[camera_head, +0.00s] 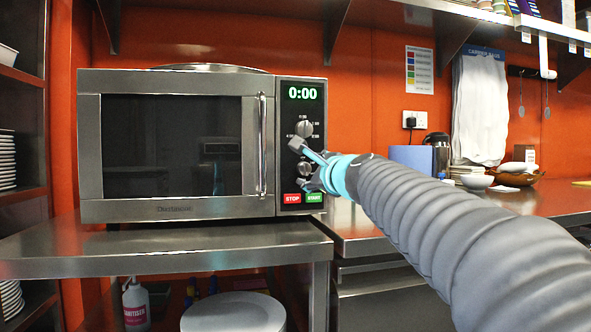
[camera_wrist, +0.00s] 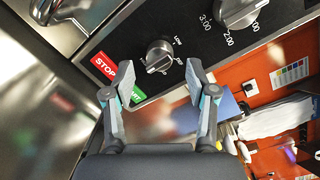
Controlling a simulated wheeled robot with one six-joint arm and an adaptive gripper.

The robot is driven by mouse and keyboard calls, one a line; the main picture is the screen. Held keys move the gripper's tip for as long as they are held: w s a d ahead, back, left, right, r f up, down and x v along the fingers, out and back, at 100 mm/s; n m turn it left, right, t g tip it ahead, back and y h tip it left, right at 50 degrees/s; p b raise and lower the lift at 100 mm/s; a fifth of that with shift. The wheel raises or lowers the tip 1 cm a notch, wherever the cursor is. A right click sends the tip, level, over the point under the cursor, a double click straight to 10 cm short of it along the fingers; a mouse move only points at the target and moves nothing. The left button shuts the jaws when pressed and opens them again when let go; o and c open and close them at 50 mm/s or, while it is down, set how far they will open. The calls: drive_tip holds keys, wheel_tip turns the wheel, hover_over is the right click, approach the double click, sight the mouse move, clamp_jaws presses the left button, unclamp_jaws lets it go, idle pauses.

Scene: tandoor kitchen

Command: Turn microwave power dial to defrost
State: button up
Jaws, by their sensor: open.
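The steel microwave (camera_head: 172,209) stands on a steel counter, its door shut and its display reading 0:00. Its control panel has two round silver dials. The upper dial (camera_head: 304,129) is ringed by time marks; it also shows in the wrist view (camera_wrist: 238,12). The lower dial (camera_wrist: 159,54) has word marks around it, of which "LOW" is readable; the others are too small to read. My gripper (camera_head: 304,166) is open in front of the panel. In the wrist view, its two fingers (camera_wrist: 154,76) stand either side of the lower dial's line, apart from it, with nothing between them.
The red STOP button (camera_wrist: 104,66) and green START button (camera_head: 314,198) lie below the lower dial. The vertical door handle (camera_head: 262,145) is left of the panel. A steel counter (camera_head: 130,250) runs below; a blue box (camera_head: 411,158) and a flask stand to the right.

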sight(303, 168)
drive_tip(key=shift+x, duration=1.2)
drive_tip(key=shift+c, duration=0.2)
clamp_jaws()
